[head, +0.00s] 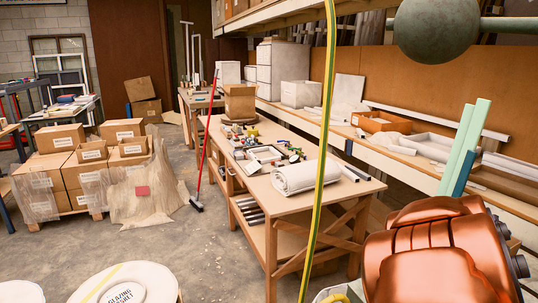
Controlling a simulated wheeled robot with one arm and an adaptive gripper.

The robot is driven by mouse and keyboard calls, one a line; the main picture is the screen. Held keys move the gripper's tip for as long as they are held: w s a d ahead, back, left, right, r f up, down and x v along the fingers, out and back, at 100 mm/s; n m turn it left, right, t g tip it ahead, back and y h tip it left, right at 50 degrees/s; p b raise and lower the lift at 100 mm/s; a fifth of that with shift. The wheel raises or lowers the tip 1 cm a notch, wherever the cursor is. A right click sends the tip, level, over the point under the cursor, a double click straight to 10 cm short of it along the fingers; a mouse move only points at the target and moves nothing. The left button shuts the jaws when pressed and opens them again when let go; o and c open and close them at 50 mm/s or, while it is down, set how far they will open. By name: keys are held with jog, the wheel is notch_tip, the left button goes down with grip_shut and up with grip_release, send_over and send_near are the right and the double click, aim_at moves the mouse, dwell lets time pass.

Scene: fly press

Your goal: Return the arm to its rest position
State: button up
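My gripper does not show in the head view, so its fingers and anything in them are hidden from me. A large copper-coloured rounded body with ribs and dark knobs fills the lower right corner; I cannot tell for sure whether it is part of my arm. A dark green ball weight (437,30) on a bar, which looks like part of the fly press, hangs close at the upper right.
A wooden workbench (335,190) with tools and a rolled white cloth (306,175) stands ahead. A yellow-green strip (323,140) crosses the view upright. Cardboard boxes (60,138) stand at left. White round lids (125,284) are at lower left. Open floor (195,250) lies between.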

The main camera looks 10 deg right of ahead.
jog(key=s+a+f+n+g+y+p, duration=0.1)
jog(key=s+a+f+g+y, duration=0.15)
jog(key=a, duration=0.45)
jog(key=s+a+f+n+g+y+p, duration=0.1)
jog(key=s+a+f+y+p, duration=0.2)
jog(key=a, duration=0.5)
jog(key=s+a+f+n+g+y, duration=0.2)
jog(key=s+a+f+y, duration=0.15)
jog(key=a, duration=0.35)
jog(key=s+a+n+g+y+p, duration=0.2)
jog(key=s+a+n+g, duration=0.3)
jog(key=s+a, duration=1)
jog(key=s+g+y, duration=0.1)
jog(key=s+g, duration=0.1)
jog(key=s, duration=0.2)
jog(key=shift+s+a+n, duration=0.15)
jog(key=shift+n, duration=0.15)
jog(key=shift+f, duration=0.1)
